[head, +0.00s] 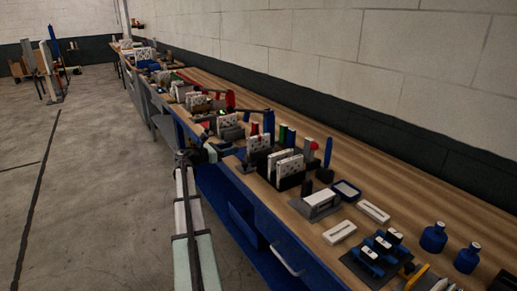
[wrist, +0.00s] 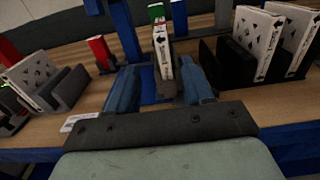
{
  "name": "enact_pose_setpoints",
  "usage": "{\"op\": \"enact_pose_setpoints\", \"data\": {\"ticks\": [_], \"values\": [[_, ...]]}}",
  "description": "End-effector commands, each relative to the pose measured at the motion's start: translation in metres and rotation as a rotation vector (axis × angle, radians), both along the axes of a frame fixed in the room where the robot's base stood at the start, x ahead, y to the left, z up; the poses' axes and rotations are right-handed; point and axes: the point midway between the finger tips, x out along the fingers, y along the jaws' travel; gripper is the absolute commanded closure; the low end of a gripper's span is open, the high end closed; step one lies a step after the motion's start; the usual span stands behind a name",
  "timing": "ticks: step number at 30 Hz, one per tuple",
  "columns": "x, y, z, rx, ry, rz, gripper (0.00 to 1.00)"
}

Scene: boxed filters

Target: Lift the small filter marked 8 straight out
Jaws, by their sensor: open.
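My gripper (wrist: 160,68) is open in the wrist view, with one blue finger on each side of a narrow white filter (wrist: 163,50) with black marks. That filter stands upright in a dark holder; a gap shows on both sides of it. I cannot read a number 8 on it. In the head view my gripper (head: 218,149) is small and dark at the bench's front edge, beside the row of filters. Which filter there is the one between my fingers cannot be told.
A black holder (wrist: 232,68) with large white filters (wrist: 258,40) stands close on the right. A grey holder (wrist: 66,88) with a white filter (wrist: 35,78) is on the left. Red (wrist: 100,50) and green (wrist: 156,12) pieces stand nearby. Blue bottles (head: 433,238) stand at the bench's near end.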

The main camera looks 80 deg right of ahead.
Motion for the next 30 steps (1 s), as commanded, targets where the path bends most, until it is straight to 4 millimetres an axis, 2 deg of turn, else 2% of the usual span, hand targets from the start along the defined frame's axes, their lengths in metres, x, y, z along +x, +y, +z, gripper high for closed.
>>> {"op": "enact_pose_setpoints", "data": {"ticks": [3, 16, 30], "values": [[-0.009, -0.008, 0.007, -0.002, 0.016, -0.009, 0.49], [-0.056, -0.055, 0.007, -0.003, 0.014, -0.009, 0.49], [-0.076, -0.074, 0.007, -0.002, 0.013, -0.008, 0.49]]}}
